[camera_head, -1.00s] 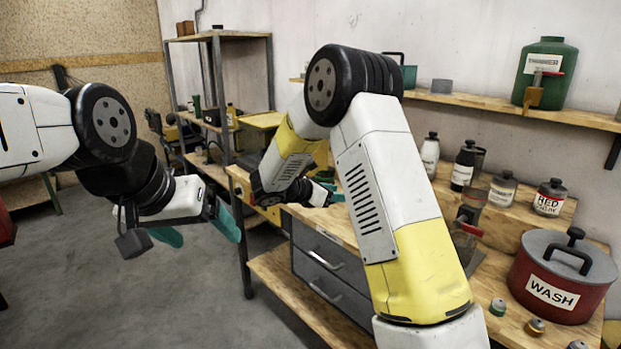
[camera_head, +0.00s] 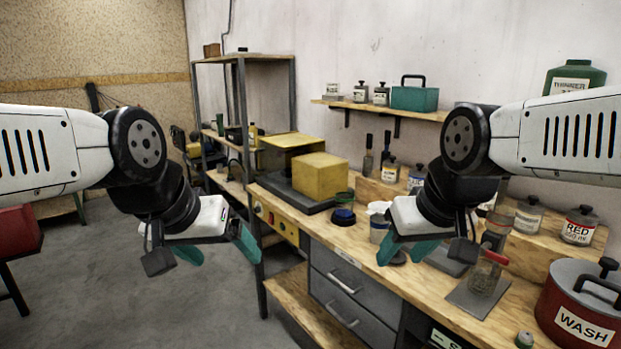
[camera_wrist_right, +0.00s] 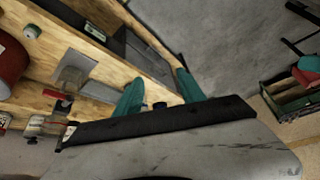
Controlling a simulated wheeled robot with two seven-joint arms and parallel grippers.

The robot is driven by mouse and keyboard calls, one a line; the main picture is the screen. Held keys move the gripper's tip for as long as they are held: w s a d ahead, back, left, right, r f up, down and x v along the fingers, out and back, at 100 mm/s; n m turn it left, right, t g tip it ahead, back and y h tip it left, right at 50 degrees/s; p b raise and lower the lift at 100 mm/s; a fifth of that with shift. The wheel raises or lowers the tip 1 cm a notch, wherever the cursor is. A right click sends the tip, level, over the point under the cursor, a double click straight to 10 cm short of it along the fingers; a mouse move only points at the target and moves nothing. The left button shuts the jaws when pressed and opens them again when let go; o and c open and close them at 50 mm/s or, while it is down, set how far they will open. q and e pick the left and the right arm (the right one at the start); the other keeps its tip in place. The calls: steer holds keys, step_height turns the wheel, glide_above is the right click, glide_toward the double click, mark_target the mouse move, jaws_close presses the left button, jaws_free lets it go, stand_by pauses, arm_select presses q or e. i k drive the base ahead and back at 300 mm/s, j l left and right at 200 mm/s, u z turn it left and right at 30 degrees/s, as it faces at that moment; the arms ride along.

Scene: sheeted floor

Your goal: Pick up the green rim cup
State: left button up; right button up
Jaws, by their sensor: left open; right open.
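What looks like the same cup (camera_wrist_right: 32,31) shows at the upper left of the right wrist view. My right gripper (camera_head: 408,253) is open and empty above the bench's front part, left of and apart from the cup. Its teal fingers (camera_wrist_right: 160,92) have nothing between them in the wrist view. My left gripper (camera_head: 217,250) is open and empty over the floor, left of the bench.
The red wash pot (camera_head: 575,310) stands at the bench's right. A grey plate with a clamp-like tool (camera_head: 488,278) lies between my right gripper and the pot. A yellow box (camera_head: 320,178) sits at the bench's far end. Drawers (camera_head: 340,290) are below. Open floor lies left.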

mark_target(344, 201)
steer(key=z, duration=0.55)
steer(key=i+j, duration=0.7)
steer(key=i, duration=0.1)
